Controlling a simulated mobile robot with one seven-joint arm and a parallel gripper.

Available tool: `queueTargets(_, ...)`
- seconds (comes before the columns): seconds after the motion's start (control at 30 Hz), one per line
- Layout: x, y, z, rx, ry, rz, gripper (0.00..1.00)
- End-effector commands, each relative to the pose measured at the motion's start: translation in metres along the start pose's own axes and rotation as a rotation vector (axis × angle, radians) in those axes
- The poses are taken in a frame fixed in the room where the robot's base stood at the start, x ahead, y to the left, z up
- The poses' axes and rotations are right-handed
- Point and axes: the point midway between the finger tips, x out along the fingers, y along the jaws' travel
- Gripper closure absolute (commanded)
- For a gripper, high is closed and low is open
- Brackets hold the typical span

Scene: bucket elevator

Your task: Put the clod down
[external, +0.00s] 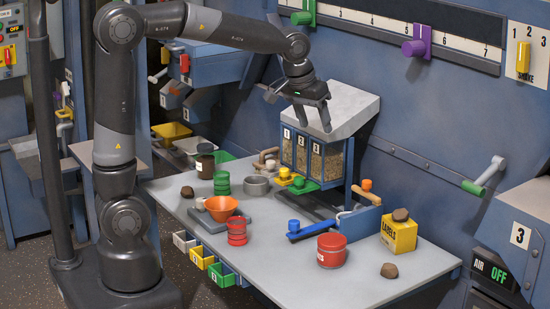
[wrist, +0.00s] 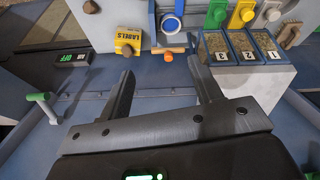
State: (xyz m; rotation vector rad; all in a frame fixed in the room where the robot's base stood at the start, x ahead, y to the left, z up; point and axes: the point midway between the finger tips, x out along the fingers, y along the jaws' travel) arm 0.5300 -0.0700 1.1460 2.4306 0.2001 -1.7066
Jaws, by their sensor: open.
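Another brown clod (external: 388,270) lies on the bare table in front of that box, and a third clod (external: 187,192) lies near the table's left edge. My gripper (external: 298,113) is open and empty, high above the bin unit. Its spread fingers (wrist: 160,66) hold nothing in the wrist view.
The glass-fronted bins (external: 316,160) stand below my gripper, under a sloped grey hopper (external: 345,104).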

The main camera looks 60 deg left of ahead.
Motion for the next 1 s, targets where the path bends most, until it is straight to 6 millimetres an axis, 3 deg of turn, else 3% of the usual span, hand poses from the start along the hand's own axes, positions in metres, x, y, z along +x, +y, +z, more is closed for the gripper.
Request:
queueTargets(0.1, -0.026, -0.028, 0.033, 0.03, 0.025, 0.013, 0.41)
queueTargets(0.3, -0.052, -0.066, 0.093, 0.089, 0.064, 0.028, 0.41)
queueTargets(0.6, -0.061, -0.107, 0.181, 0.175, 0.124, 0.033, 0.41)
queueTargets(0.8, -0.058, -0.117, 0.21, 0.205, 0.143, 0.031, 0.41)
queueTargets(1.0, -0.056, -0.118, 0.214, 0.212, 0.144, 0.03, 0.41)
